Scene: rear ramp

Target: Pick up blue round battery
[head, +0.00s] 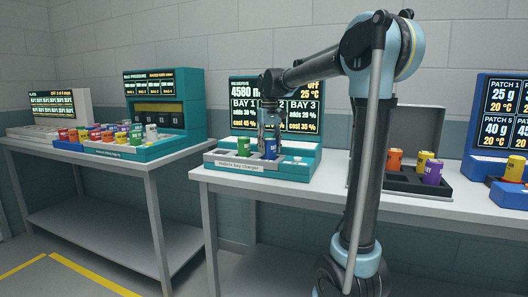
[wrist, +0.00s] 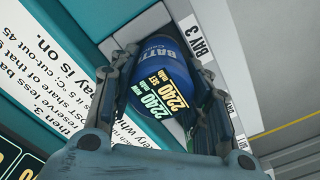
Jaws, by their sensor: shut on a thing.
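The blue round battery (head: 270,149) stands upright at the multi-bay charger (head: 240,166), below the charger's screen. In the wrist view the battery (wrist: 158,75) shows a blue top and a label reading 2240. My gripper (head: 269,136) comes down on it from above, and in the wrist view its fingers (wrist: 165,90) are closed around the battery's sides. The battery's lower end is hidden, so I cannot tell whether it still rests in its bay. A BAY 3 label (wrist: 199,42) is beside it.
Several coloured batteries (head: 95,133) stand in trays on the left table. Orange, yellow and purple batteries (head: 432,171) stand in a dark case on the right. A blue-framed screen unit (head: 503,95) is at far right. A gap separates the two tables.

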